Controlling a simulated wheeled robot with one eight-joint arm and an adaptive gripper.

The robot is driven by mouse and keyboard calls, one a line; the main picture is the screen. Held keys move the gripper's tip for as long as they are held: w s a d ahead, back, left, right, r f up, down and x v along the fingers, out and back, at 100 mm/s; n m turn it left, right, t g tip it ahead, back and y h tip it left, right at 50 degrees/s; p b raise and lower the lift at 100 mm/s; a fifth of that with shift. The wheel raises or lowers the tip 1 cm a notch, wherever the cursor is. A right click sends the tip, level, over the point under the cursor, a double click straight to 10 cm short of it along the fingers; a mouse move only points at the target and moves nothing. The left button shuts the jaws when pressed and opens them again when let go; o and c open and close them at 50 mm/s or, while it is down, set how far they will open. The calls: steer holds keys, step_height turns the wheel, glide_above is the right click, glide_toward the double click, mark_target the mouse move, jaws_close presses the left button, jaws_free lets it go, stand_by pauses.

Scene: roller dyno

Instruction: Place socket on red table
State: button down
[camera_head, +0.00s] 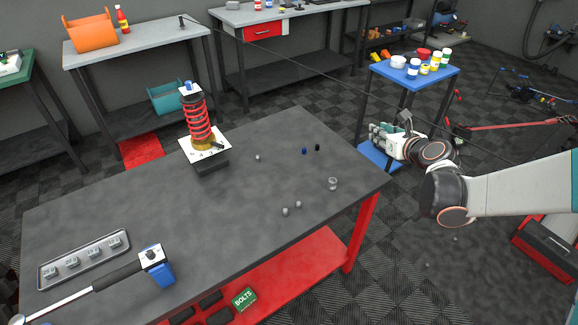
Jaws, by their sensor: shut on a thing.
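The red table (120,210) has a dark grey top with red legs and a red lower shelf, and fills the foreground. My gripper (378,138) is at the right, off the table's right edge and in front of the small blue table. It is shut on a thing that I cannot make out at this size. No socket can be clearly told in the gripper. On the red table lie a small blue piece (304,151), a small black piece (317,147) and several small grey pieces (298,204). I cannot tell whether any is a socket.
A red spring assembly (199,122) stands at the table's back. A tray (122,235) and a long-handled wrench (110,280) lie at front left. The blue table (445,78) behind my gripper holds several bottles. The table's middle is mostly clear.

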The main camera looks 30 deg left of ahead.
steer(key=n, duration=0.1)
glide_above(345, 181)
steer(key=shift+g+y, duration=0.4)
steer(key=shift+g, duration=0.1)
steer(key=f+b, duration=0.7)
steer(key=f, duration=1.3)
steer(key=shift+w+f+b, duration=0.15)
steer(key=shift+w+b, duration=0.05)
steer(key=shift+b, duration=0.15)
steer(key=c, duration=1.4)
jaws_free()
